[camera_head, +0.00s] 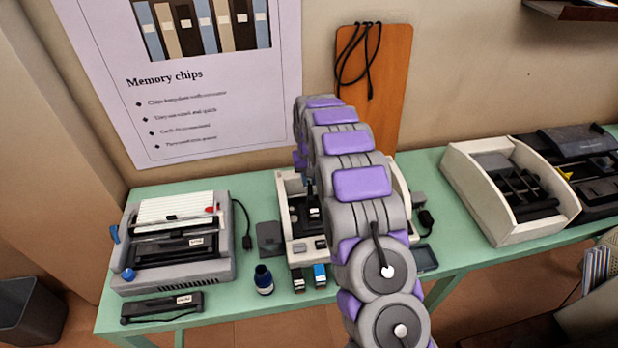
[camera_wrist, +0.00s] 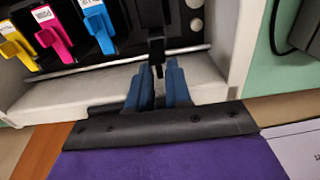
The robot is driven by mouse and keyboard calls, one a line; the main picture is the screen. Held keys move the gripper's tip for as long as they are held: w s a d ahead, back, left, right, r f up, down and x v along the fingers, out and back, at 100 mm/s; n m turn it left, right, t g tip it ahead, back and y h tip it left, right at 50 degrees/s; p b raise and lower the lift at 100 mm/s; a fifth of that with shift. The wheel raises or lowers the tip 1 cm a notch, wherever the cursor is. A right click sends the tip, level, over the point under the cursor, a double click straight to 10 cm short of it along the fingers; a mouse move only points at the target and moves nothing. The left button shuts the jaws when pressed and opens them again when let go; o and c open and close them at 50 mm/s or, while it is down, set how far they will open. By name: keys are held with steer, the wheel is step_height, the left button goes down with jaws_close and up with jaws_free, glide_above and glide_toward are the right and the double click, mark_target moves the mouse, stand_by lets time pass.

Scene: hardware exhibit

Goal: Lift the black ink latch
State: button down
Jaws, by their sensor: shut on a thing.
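The black ink latch (camera_wrist: 156,48) shows in the wrist view at top centre, its lower tip between my fingertips. My gripper (camera_wrist: 159,72) has blue fingers and is shut on that tip. The yellow latch (camera_wrist: 15,43), magenta latch (camera_wrist: 52,38) and cyan latch (camera_wrist: 98,26) stand in a row to the left, apart from my fingers. They sit in the pale printer housing (camera_wrist: 205,80). In the head view the printer (camera_head: 297,248) is at the table's middle, and my arm covers much of it. My gripper and the black latch are hidden there.
A grey typewriter-like machine (camera_head: 128,277) stands on the left of the green table (camera_head: 456,252). A small dark bottle (camera_head: 264,282) and two small cartridges are in front of the printer. An open cream machine (camera_head: 520,228) stands right. An orange board (camera_head: 392,90) leans behind.

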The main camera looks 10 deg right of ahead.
mark_target(309, 181)
steer(key=c, duration=1.3)
jaws_free()
step_height(309, 181, up, 17)
steer(key=p, duration=0.2)
steer(key=shift+s+a+r+p, duration=0.1)
steer(key=shift+s+r+p, duration=0.05)
steer(key=shift+p, duration=0.25)
